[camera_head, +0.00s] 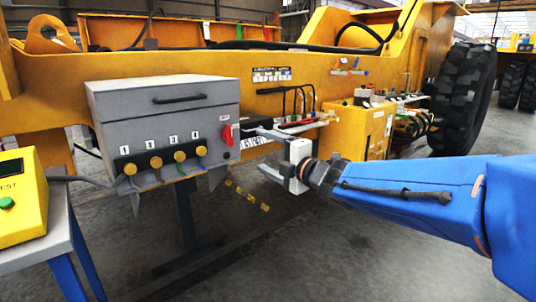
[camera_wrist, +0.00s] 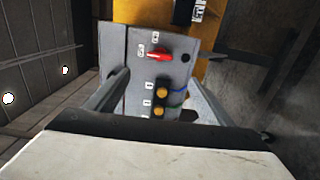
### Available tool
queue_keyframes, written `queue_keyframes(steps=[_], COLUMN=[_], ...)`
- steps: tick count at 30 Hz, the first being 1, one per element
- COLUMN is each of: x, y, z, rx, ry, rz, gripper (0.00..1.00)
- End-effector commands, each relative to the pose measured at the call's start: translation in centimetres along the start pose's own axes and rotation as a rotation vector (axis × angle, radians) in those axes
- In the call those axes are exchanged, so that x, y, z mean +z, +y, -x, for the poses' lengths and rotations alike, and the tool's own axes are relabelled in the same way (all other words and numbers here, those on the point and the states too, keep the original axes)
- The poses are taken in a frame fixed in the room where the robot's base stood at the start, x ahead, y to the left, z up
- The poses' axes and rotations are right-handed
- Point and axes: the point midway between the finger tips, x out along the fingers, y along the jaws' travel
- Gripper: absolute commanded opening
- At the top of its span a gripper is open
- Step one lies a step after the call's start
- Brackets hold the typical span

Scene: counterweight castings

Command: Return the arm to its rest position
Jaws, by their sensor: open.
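My gripper (camera_head: 264,152) is open and empty at the end of my blue arm, which reaches in from the right. It is at the right side of the grey control box (camera_head: 165,100), close to its red rotary switch (camera_head: 226,134). In the wrist view, the box's grey face (camera_wrist: 140,90) lies beyond the two spread fingers. The red switch (camera_wrist: 158,55) shows past the fingertips, and its handle lies across the picture. The fingers look apart from the switch; the exact gap cannot be told. A rest position is not marked in either view.
The box has several yellow connectors (camera_head: 180,156) along its lower front. A yellow machine frame (camera_head: 60,100) stands behind it, with a large black tire (camera_head: 464,98) at right. A yellow test unit (camera_head: 22,200) sits on a stand at left. Floor (camera_head: 290,250) below my arm is clear.

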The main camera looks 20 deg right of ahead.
Motion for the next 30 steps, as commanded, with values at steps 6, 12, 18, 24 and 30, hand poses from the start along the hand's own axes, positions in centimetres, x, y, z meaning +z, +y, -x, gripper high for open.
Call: queue_keyframes(steps=[6,12,18,24,30], x=[0.0,-0.1,-0.1,0.6,3.5], y=[0.0,0.0,0.0,-0.2,-2.0], z=[0.9,0.9,0.9,1.2,3.4], rx=[0.000,0.000,0.000,-0.013,-0.075], ry=[0.000,0.001,0.001,-0.044,-0.251], rz=[0.000,0.000,0.000,-0.042,-0.273], gripper=[0.75,0.75,0.75,0.75,0.75])
